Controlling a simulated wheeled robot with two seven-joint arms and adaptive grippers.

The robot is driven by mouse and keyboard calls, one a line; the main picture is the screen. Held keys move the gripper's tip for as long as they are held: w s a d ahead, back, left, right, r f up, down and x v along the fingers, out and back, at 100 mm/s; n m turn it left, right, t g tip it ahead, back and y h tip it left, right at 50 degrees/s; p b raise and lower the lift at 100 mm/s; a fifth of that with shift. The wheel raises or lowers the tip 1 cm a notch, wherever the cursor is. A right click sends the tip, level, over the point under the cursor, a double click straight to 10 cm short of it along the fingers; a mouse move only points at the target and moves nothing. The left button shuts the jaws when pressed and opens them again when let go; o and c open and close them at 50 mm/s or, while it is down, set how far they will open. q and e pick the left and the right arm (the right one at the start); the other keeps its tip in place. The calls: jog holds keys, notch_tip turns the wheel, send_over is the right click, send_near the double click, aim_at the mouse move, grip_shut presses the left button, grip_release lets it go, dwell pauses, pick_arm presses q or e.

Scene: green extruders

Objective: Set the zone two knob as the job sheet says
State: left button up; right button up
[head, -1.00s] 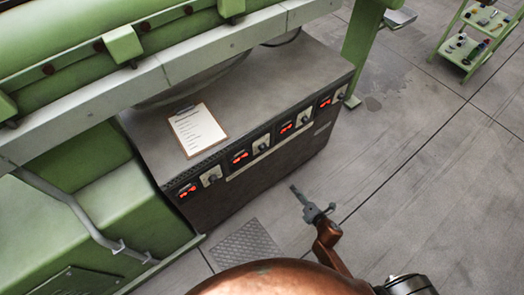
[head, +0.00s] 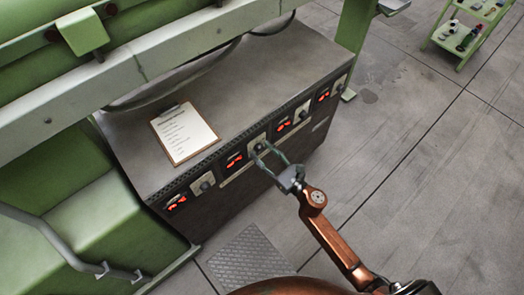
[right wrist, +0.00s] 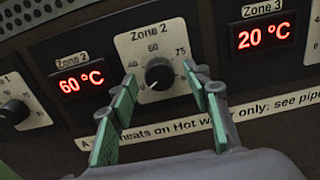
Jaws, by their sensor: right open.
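The zone two knob (right wrist: 159,76) is a round black knob on a pale dial plate (right wrist: 157,48) marked "Zone 2" in the right wrist view. Its red display (right wrist: 82,83) on the left reads 60 °C. My right gripper (head: 262,150) is open in front of the knob. In the right wrist view its green-padded fingers (right wrist: 159,80) stand on either side of the knob, apart from it. The job sheet (head: 186,134) lies on a clipboard on the grey cabinet top; its writing is too small to read. My left gripper is out of view.
The zone three display (right wrist: 263,36) reads 20 °C. The zone one knob (right wrist: 13,112) is left of the zone two display. A warning strip (right wrist: 235,114) runs below the dials. A tread plate (head: 248,258) lies on the floor; a green trolley (head: 468,30) stands far right on open floor.

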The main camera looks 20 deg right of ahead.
jog(key=shift+w+a, duration=0.1)
jog(key=shift+w, duration=0.3)
jog(key=shift+c, duration=0.3)
jog(key=c, duration=1.1)
